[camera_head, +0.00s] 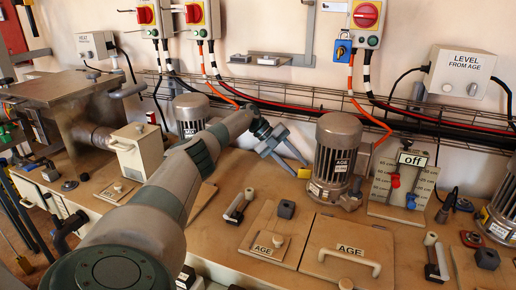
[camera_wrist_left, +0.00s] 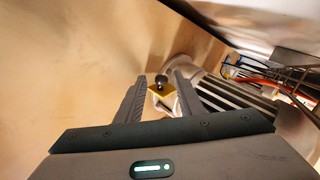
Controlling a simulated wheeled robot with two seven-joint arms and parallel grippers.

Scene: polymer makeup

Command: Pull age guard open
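Two wooden panels on the bench bear the label AGE: a larger lid (camera_head: 325,235) with a light bar handle (camera_head: 350,262), and a smaller plate (camera_head: 258,228) with a round knob (camera_head: 277,241). Both lie flat; I cannot tell which one is the guard. My left gripper (camera_head: 286,158) is above the bench, left of the finned AGE motor (camera_head: 337,150) and behind the smaller plate. Its fingers are apart. In the left wrist view, the gripper (camera_wrist_left: 160,76) shows nothing clasped; a yellow piece with a dark round top (camera_wrist_left: 160,88) appears beyond the fingers. My right gripper is not in view.
The MIX motor (camera_head: 190,113) stands left of my gripper. Cables and a wire tray (camera_head: 290,108) run along the wall. Small blocks (camera_head: 286,208) sit near the panels. My left arm hides part of the bench.

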